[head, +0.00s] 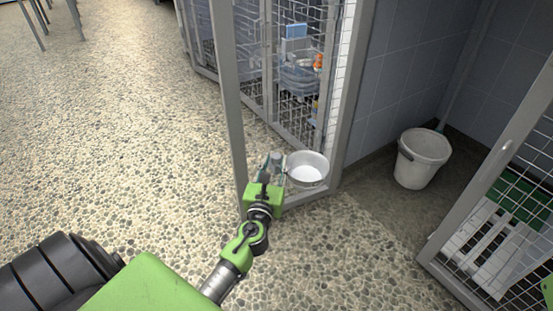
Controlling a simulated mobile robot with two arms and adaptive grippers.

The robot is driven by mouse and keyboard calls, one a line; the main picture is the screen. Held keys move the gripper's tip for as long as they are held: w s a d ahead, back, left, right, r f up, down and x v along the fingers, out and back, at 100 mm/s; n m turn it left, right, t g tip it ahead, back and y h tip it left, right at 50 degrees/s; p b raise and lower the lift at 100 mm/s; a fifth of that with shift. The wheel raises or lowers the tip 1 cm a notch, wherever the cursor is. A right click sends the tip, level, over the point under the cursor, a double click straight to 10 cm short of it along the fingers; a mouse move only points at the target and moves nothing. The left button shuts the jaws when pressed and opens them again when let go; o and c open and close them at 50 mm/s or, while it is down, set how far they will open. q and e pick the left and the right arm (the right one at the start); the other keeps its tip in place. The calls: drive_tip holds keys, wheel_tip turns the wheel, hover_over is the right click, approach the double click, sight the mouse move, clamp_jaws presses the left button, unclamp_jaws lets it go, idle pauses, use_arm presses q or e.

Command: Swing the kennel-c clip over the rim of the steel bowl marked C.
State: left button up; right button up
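A steel bowl (307,180) with a pale inside sits low at the corner of a wire kennel front, beside a grey frame post. No letter C can be read on it. My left gripper (271,161) is just left of the bowl's rim, in front of the mesh. Its fingers are small and dark here, so I cannot tell whether they are open, shut or touching the rim. The clip cannot be made out; it may be hidden at the fingers.
Grey kennel posts (228,90) and wire mesh (297,115) stand close around my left gripper. A white bucket (423,160) stands to the right by the tiled wall. A mesh gate (505,235) is at lower right. The pebbled floor (110,130) at left is clear.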

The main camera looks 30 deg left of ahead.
use_arm(q)
drive_tip(key=shift+x, duration=1.35)
clamp_jaws()
drive_tip(key=shift+n+y, duration=0.3)
drive_tip(key=shift+y, duration=0.1)
drive_tip(key=n+g+y, duration=0.3)
drive_tip(key=y, duration=0.1)
drive_tip(key=shift+b, duration=0.4)
drive_tip(key=shift+n+g+y, duration=1.4)
drive_tip(key=shift+g+y, duration=0.1)
drive_tip(key=shift+g, duration=0.4)
